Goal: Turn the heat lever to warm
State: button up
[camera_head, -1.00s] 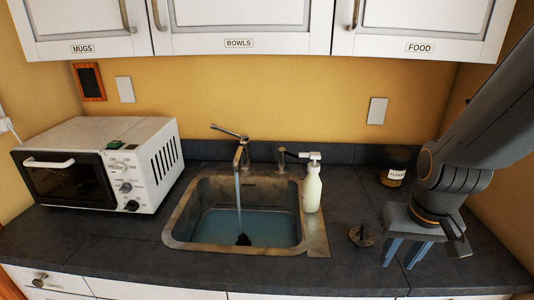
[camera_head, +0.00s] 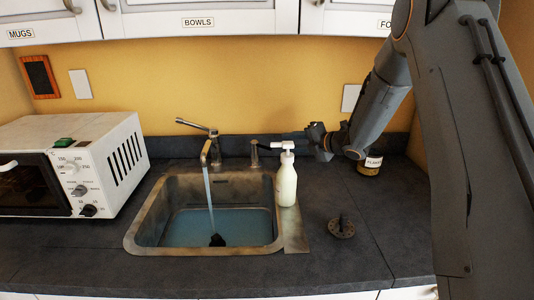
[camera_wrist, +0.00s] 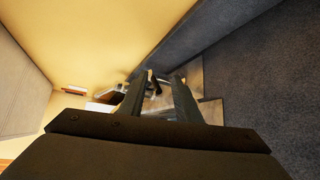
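Water runs from a metal faucet (camera_head: 208,150) into the sink (camera_head: 135,235). A long lever (camera_head: 192,124) on the faucet's top points left. A short metal post (camera_head: 254,156) stands to its right, behind the sink. I cannot tell which of these is the heat lever; no warm mark is legible. My gripper (camera_head: 280,137) is behind the soap bottle, pointing left towards the post. In the wrist view my gripper (camera_wrist: 158,75) has its two fingers apart, with blurred metal parts beyond them. Whether it touches the post is unclear.
A white soap pump bottle (camera_head: 286,182) stands at the sink's right rim, just in front of my gripper. A labelled jar (camera_head: 371,165) is below my wrist. A dark drain stopper (camera_head: 341,228) lies on the counter (camera_head: 350,265). A white oven (camera_head: 105,150) stands left.

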aim_at(267, 148)
jog(key=w+a+f+n+y, duration=0.1)
jog(key=a+n, duration=0.1)
jog(key=a, duration=0.1)
jog(key=w+a+f+n+g+y+p, duration=0.1)
jog(key=a+n, duration=0.1)
jog(key=a, duration=0.1)
jog(key=w+a+f+n+g+y+p, duration=0.1)
jog(key=a+f+n, duration=0.1)
jog(key=a, duration=0.1)
jog(key=shift+f, duration=0.1)
grip_shut()
